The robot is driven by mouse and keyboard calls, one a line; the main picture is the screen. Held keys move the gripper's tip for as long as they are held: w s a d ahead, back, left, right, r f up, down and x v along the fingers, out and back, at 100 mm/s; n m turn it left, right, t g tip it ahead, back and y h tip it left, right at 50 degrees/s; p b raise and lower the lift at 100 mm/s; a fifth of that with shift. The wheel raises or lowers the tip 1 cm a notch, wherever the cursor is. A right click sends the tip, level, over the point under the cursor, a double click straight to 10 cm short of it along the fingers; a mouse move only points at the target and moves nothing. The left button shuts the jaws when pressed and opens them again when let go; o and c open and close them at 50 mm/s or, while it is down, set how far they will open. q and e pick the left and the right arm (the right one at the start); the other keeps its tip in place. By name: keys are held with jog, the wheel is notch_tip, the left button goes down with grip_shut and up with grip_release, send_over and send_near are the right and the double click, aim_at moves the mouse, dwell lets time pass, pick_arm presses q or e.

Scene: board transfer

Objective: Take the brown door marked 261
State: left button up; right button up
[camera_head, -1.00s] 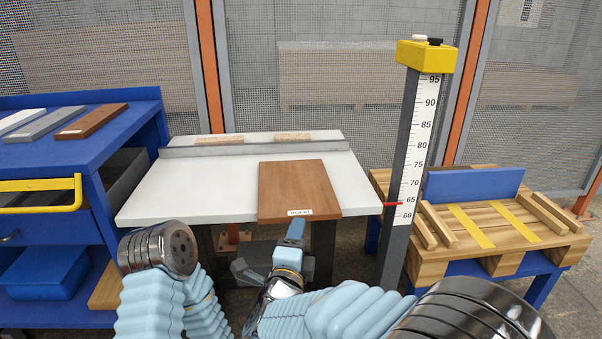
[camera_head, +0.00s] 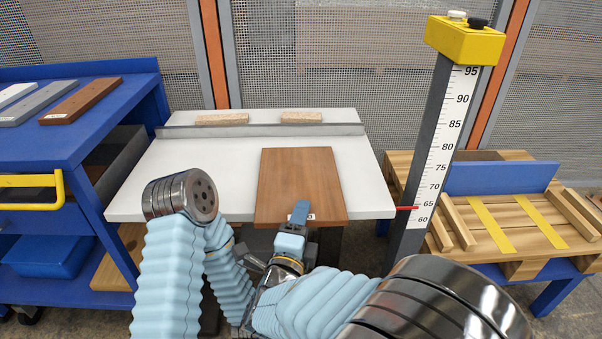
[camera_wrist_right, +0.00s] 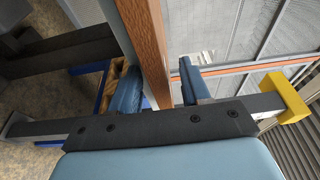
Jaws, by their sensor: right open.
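The brown door (camera_head: 299,178) lies flat on the white table, its front end at the table's front edge. A small white label sits near that edge, partly covered by my gripper, and its number is unreadable now. My right gripper (camera_head: 300,212) is at the middle of the door's front edge, with one finger showing above it. In the right wrist view, the door (camera_wrist_right: 150,45) passes edge-on between the two open fingers of my right gripper (camera_wrist_right: 160,80). A gap shows on the right finger's side. My left arm stands at the left, and its gripper is not visible.
The white table (camera_head: 150,185) has a grey rail (camera_head: 260,131) and two light blocks at its back. A blue bench (camera_head: 100,120) with several boards stands left. A yellow-topped height post (camera_head: 465,40) stands right of the table, beside a wooden pallet (camera_head: 500,225).

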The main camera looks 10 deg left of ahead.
grip_shut()
dwell(0.3)
jog(key=shift+r, duration=0.5)
notch_tip(320, 180, up, 3)
jog(key=shift+s+f, duration=0.1)
jog(key=shift+f, duration=0.05)
jog(key=s+r+p, duration=0.3)
jog(key=s+r, duration=1)
jog(key=r, duration=0.2)
jog(key=shift+s+a+r, duration=0.2)
jog(key=shift+s+a, duration=0.2)
